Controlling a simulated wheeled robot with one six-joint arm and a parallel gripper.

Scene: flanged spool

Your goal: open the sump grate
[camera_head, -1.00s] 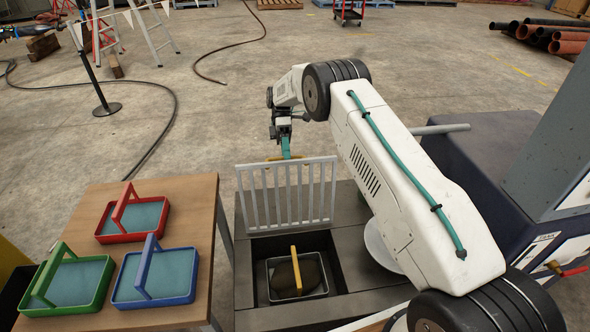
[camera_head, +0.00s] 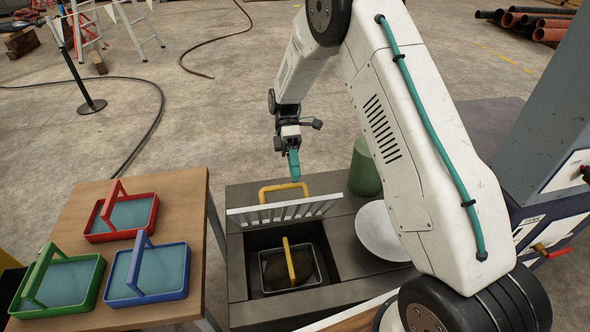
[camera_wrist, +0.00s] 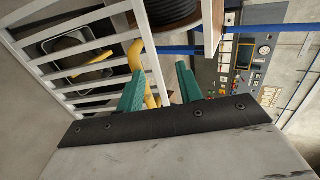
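The sump grate (camera_head: 285,211) is white and barred, raised and tilted at the far edge of the sump pit (camera_head: 325,255). It looks strongly foreshortened and seems to lean toward the pit. Its yellow handle (camera_head: 284,190) stands out on the far side. My gripper (camera_head: 294,172) points down just above the handle in the head view. In the wrist view my gripper (camera_wrist: 160,82) has its green fingers apart, with part of the grate handle (camera_wrist: 150,98) near the left finger. I see no grip on it. The grate bars (camera_wrist: 75,70) are at left.
A basket with a yellow handle (camera_head: 287,262) sits in the pit. A white dish (camera_head: 380,232) and a green cylinder (camera_head: 364,168) stand on the deck to the right. A wooden table (camera_head: 85,215) with red, green and blue trays is at left.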

